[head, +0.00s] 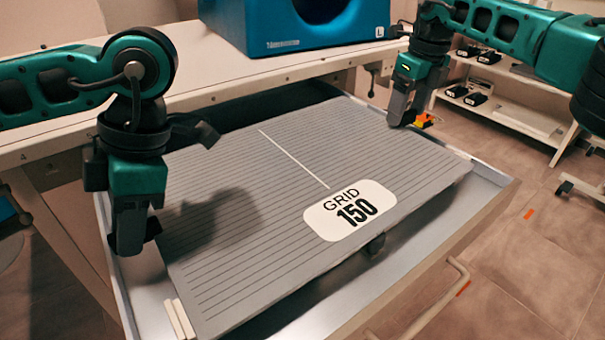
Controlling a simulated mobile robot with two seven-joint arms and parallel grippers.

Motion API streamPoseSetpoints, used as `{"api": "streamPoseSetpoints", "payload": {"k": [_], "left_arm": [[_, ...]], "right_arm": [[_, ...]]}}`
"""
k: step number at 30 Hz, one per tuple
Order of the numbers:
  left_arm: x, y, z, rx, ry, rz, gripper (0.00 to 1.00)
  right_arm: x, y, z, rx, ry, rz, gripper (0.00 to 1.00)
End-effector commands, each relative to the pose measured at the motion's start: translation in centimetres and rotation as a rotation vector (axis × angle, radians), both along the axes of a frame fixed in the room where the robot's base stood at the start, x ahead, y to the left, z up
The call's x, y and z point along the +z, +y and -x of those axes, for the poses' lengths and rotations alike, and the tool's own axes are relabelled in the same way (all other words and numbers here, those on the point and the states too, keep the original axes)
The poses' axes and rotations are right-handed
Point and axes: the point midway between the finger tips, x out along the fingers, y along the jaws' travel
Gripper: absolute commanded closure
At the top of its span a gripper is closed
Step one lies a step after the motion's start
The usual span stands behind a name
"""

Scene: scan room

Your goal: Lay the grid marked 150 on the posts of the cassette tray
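The grey, finely lined grid (250,215) bears a white label, "GRID 150" (350,210), and a white centre line. It lies over the open cassette tray (490,203); the tray's pale floor and rim show around it. Whether it rests on posts or hangs above them is hidden. My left gripper (132,235) points down at the grid's left edge. My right gripper (403,108) points down at its far right edge. The fingertips are partly hidden, so I cannot tell whether either is shut on the grid. A dark knob (376,244) shows under the near edge.
A blue block with a round opening (300,30) stands on the white table (200,70) behind the tray. A rail handle (430,305) juts from the tray's front. Pale strips (180,318) sit by the grid's near left corner. A white shelf cart (510,110) stands at right.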

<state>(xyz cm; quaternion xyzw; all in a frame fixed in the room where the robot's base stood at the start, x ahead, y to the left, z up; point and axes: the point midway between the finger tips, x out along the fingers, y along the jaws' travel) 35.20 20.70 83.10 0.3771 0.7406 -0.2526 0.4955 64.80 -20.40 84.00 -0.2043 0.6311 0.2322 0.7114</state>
Motion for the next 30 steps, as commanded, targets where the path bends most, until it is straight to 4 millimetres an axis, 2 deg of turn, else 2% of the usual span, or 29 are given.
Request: {"api": "streamPoseSetpoints", "payload": {"k": [1, 6, 17, 23, 30], "left_arm": [[0.1, 0.0, 0.0, 0.0, 0.0, 0.0, 0.7], [0.1, 0.0, 0.0, 0.0, 0.001, -0.001, 0.54], [0.7, -0.2, -0.2, -0.001, -0.002, -0.002, 0.53], [3.4, -1.1, -0.9, 0.0, -0.006, -0.002, 0.53], [7.6, -2.5, -1.9, 0.0, -0.006, -0.003, 0.53]], "right_arm": [[0.1, 0.0, 0.0, 0.001, 0.0, 0.0, 0.26], [0.1, 0.0, 0.0, 0.0, -0.001, 0.001, 0.1], [0.1, -0.1, 0.0, -0.001, -0.001, 0.002, 0.09], [0.2, -0.1, 0.0, -0.001, -0.001, 0.002, 0.09], [0.2, -0.1, 0.0, -0.001, -0.001, 0.002, 0.09]]}}
